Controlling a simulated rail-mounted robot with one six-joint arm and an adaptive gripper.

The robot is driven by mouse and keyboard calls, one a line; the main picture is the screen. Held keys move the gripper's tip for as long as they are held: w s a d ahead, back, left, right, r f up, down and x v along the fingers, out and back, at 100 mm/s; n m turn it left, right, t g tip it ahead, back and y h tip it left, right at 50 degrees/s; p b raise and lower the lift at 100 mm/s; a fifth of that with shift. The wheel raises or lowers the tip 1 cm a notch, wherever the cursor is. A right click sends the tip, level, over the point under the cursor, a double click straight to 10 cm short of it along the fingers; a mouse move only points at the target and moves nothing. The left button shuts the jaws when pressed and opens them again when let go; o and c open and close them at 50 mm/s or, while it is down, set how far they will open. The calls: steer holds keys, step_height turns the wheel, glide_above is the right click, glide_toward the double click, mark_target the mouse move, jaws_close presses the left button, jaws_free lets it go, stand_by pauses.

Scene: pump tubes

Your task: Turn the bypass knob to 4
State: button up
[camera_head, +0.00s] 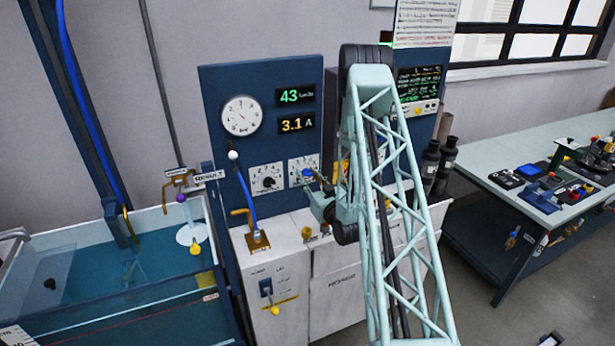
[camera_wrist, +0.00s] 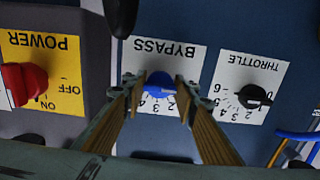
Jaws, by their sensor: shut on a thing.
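The blue bypass knob (camera_wrist: 159,84) sits on a white plate (camera_wrist: 165,52) marked BYPASS, which appears upside down in the wrist view. My gripper (camera_wrist: 160,88) is shut on this knob, one finger on each side. Numbers show around the knob's lower edge, but the fingers cover part of the scale. I cannot tell clearly which number the knob's pointer faces. In the head view the blue knob (camera_head: 306,173) is on the blue panel, and my gripper (camera_head: 315,178) reaches it from the right.
The black throttle knob (camera_wrist: 253,97) is to the right in the wrist view, the red power switch (camera_wrist: 24,84) to the left. The panel (camera_head: 222,95) shows a gauge (camera_head: 241,116) and displays reading 43 and 3.1 A. A blue-handled lever (camera_head: 246,198) stands left of the knobs.

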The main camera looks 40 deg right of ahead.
steer(key=shift+m+b, duration=0.4)
steer(key=shift+b, duration=0.35)
steer(key=m+b, duration=0.2)
steer(key=shift+f+b, duration=0.15)
steer(key=shift+b, duration=0.15)
steer(key=m+b, duration=0.8)
steer(key=m, duration=0.1)
steer(key=m+b, duration=0.3)
steer(key=m, duration=0.3)
steer(key=shift+m+b, duration=0.95)
steer(key=shift+m, duration=1.95)
steer(key=o, duration=0.9)
